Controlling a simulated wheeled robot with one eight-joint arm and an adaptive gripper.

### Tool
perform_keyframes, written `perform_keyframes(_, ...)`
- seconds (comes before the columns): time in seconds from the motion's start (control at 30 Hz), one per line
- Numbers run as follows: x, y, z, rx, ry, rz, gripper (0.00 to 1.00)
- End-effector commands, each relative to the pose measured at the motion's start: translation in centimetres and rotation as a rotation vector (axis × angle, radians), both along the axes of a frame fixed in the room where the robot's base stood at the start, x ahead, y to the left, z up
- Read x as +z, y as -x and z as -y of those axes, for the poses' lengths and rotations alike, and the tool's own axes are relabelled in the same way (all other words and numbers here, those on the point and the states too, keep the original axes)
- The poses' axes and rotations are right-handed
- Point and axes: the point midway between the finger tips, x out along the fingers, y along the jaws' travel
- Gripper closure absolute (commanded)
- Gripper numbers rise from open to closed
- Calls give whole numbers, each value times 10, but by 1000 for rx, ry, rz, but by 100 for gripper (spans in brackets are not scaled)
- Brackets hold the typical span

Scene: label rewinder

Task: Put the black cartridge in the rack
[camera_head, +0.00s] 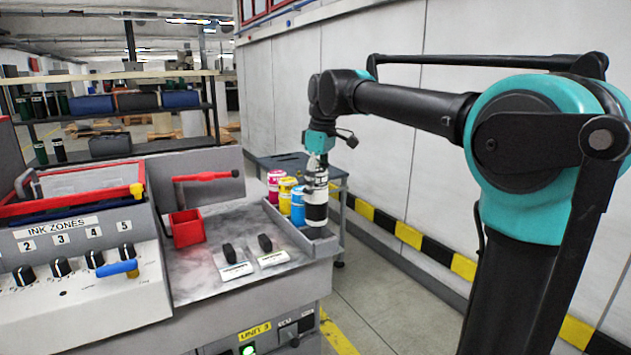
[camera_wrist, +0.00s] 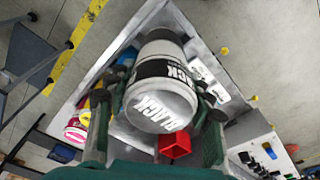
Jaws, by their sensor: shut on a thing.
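The black cartridge (camera_head: 316,208), white with a black band, stands upright under my gripper (camera_head: 317,172) in the head view. In the wrist view the cartridge (camera_wrist: 160,95) shows its round white end marked BLACK between the two fingers of my gripper (camera_wrist: 157,118). The fingers are shut on it. Its lower end is at the front right part of the grey rack (camera_head: 321,246); I cannot tell whether it touches the rack floor. Magenta (camera_head: 275,187), yellow (camera_head: 287,193) and blue (camera_head: 298,206) cartridges stand in a row behind it.
A red bin (camera_head: 187,228) and two black knobs (camera_head: 265,243) are on the machine top left of the rack. The ink zones panel (camera_head: 75,265) is further left. A grey table (camera_head: 285,163) stands behind the rack, and a wall runs along the right.

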Motion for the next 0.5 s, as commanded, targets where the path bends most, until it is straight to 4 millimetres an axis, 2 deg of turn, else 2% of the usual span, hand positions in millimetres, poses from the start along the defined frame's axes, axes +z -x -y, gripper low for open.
perform_keyframes(0.5,-47,0,0,0,0,0,90)
